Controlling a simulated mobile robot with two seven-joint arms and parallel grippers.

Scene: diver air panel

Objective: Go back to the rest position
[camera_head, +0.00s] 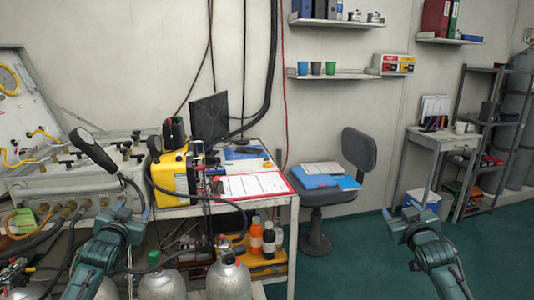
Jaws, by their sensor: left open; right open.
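My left gripper (121,211) is at the lower left, in front of the air panel's lower hoses and above the gas cylinders. Its fingers are apart and nothing shows between them. My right gripper (401,213) is at the lower right, over the open green floor and in front of the small side table. Its fingers are apart and empty. The diver air panel (75,180) stands at the left with several valves, hoses and a black handset (92,150) on it.
A white table (222,208) holds a yellow case (172,178), a monitor (209,120) and a red-edged clipboard (256,184). Grey cylinders (229,279) stand in front. An office chair (330,190) with blue folders stands in the middle. Green floor (350,260) is clear at the right.

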